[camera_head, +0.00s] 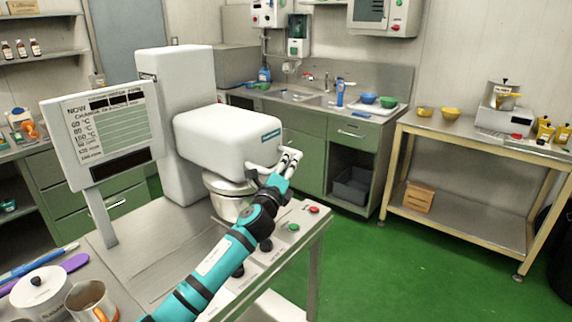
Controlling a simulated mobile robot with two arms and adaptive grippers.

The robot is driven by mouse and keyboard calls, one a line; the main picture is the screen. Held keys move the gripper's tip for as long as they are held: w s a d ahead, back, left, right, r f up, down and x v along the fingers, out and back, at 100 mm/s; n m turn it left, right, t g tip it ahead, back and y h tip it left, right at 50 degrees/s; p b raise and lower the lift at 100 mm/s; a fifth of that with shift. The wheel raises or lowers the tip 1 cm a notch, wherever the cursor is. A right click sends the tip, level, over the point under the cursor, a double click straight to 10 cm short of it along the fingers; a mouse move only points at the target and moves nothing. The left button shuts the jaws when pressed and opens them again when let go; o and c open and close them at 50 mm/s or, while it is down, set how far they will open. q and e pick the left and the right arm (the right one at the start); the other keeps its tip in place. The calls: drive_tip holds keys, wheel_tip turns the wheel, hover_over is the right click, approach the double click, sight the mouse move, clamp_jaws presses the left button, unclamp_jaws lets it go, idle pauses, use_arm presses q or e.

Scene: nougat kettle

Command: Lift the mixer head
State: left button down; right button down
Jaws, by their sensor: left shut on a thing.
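The white mixer head (222,137) juts out to the right from its tall white column (182,80). It sits roughly level, just above the metal kettle bowl (228,205). My left gripper (289,160) is at the front right lower corner of the mixer head, shut on what looks like its handle, which the fingers mostly hide. My teal left arm crosses in front of part of the bowl. My right gripper is not in view.
A display panel (108,132) stands left of the mixer. A lidded white pot (40,291) and a metal jug (90,301) are at the lower left. Red (314,210) and green buttons (293,227) sit on the bench's right edge. Open green floor (400,270) lies right.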

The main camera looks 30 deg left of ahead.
use_arm(q)
wheel_tip(320, 180, up, 16)
drive_tip(key=p, duration=1.1)
drive_tip(key=shift+p, duration=0.3)
drive_tip(key=shift+f, duration=0.25)
drive_tip(key=c, duration=1.2)
unclamp_jaws()
drive_tip(key=shift+c, duration=0.2)
drive_tip(key=shift+s, duration=0.1)
drive_tip(key=v, duration=1.2)
drive_tip(key=shift+f, duration=0.1)
